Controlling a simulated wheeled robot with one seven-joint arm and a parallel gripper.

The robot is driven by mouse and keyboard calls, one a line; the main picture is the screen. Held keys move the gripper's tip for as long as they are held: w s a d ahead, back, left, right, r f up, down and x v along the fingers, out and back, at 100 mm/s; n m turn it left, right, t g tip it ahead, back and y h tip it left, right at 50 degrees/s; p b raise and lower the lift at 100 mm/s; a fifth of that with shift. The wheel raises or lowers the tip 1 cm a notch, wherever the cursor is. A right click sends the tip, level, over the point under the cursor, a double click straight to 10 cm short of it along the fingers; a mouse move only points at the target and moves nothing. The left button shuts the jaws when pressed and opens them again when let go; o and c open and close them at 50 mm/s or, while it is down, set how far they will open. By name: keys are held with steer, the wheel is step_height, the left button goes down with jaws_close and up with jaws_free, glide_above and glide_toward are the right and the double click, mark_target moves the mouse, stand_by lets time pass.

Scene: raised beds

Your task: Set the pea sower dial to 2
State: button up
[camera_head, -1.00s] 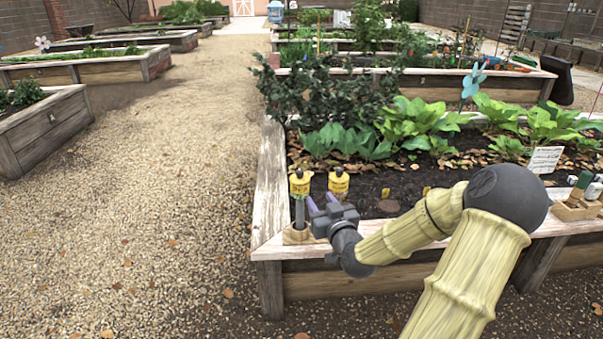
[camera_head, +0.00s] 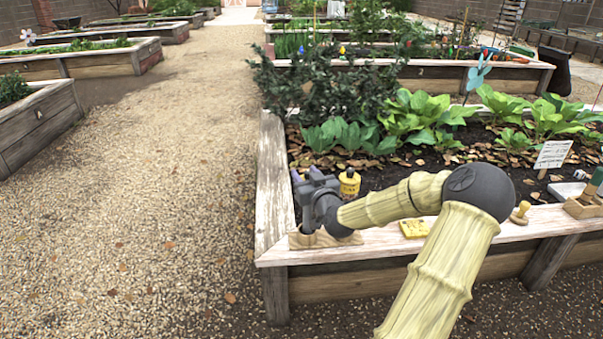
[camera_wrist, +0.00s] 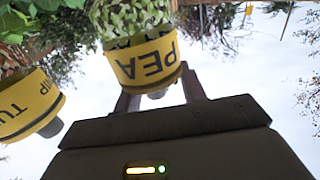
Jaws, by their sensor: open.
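The pea sower (camera_wrist: 145,62), with a yellow band printed "PEA", shows upside down in the wrist view. A grey knob-like end of it (camera_wrist: 158,94) lies between my fingers; no dial number is readable. My gripper (camera_wrist: 160,90) is open around this end, and I cannot tell whether the fingers touch it. In the head view my gripper (camera_head: 307,176) is at the near left corner of the bed and hides the pea sower.
A wooden block (camera_head: 322,239) sits on the bed's rim (camera_head: 274,195) below my gripper. A yellow item (camera_head: 413,228), a wooden-handled tool (camera_head: 520,213) and a wooden box (camera_head: 585,208) lie farther right on the rim. Leafy plants fill the bed behind.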

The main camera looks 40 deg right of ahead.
steer(key=shift+d, duration=0.2)
steer(key=shift+s, duration=0.1)
steer(key=shift+c, duration=0.2)
steer(key=shift+s+d, duration=0.15)
steer(key=shift+s, duration=0.05)
jaws_close()
steer(key=shift+w+m+h, duration=0.1)
steer(key=shift+m+h, duration=0.2)
steer(key=shift+h, duration=0.1)
